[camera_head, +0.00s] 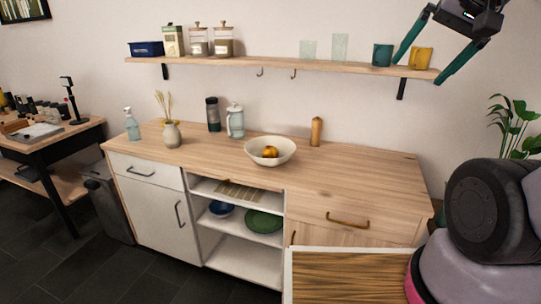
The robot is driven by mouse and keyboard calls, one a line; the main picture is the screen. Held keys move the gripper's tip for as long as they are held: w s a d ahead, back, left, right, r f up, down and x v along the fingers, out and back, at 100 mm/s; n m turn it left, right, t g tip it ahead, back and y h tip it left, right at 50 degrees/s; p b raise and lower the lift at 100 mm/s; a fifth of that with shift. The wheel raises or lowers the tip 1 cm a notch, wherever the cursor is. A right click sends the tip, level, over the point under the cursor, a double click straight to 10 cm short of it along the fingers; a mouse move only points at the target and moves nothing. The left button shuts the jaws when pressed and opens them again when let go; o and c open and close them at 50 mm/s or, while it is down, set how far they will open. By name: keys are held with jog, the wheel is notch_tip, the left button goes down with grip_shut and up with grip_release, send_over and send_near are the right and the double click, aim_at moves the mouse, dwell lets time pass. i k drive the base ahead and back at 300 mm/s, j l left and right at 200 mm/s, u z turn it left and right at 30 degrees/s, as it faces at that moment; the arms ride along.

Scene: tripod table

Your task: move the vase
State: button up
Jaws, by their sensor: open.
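The vase (172,136) is a small grey-beige round pot holding dried yellowish stems. It stands upright near the left end of the wooden counter top (345,170). My gripper (426,58) is at the top right, high up in front of the shelf's right end. Its two teal fingers are spread wide with nothing between them. It is far from the vase, to the right and well above it.
A soap bottle (132,126), a dark tumbler (213,114) and a light-blue press (235,121) stand near the vase. A white bowl (281,158) with fruit and a wooden mill (316,132) are farther right. A shelf (280,64) hangs above. The counter's right part is clear.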

aim_at(171, 135)
jog(key=i+j+u, duration=0.1)
jog(key=j, duration=0.45)
jog(key=i+j, duration=0.3)
jog(key=j, duration=0.25)
jog(key=i+j+u, duration=0.15)
jog(key=j, duration=0.35)
jog(key=i+j+u, duration=0.1)
jog(key=i+j, duration=0.2)
jog(key=j, duration=0.25)
jog(key=i+j+u, duration=0.1)
jog(key=i+j, duration=0.15)
jog(key=j, duration=0.2)
jog(key=i+j, duration=0.3)
jog(key=j, duration=0.2)
jog(key=i+j+u, duration=0.15)
jog(key=j, duration=0.3)
jog(key=i, duration=0.1)
